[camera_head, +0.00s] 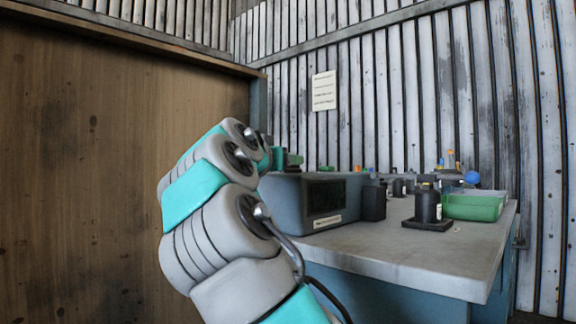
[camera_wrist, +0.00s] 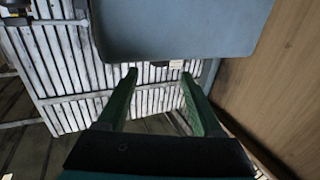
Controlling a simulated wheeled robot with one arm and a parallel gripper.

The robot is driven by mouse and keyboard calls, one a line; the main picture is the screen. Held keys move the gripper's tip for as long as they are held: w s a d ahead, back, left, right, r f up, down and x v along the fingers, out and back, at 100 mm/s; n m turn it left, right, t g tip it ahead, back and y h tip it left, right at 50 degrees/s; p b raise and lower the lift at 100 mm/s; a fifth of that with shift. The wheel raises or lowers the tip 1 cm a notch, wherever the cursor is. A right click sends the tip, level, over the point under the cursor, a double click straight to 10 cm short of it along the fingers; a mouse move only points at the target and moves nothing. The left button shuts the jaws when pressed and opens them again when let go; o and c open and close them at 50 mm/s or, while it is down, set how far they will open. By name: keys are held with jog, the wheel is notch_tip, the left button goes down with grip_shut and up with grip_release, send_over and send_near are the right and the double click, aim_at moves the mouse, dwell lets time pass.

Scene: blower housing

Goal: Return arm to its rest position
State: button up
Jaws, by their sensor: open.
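My arm (camera_head: 215,215), grey and teal, rises bent in front of the bench in the head view; its far end is hidden behind the links and the grey box. My gripper (camera_wrist: 158,72) shows in the wrist view with two green fingers spread apart. Nothing is between the fingers. A blue-grey surface (camera_wrist: 170,30) fills the top of the wrist view beyond the fingertips; I cannot tell whether they touch it.
A workbench (camera_head: 420,245) stands at the right. On it are a grey box with a dark panel (camera_head: 325,197), a black blower housing (camera_head: 428,206) on a dark plate, and a green bin (camera_head: 473,207). A brown wooden wall (camera_head: 90,180) is close at the left.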

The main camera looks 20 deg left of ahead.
jog(key=shift+s, duration=0.45)
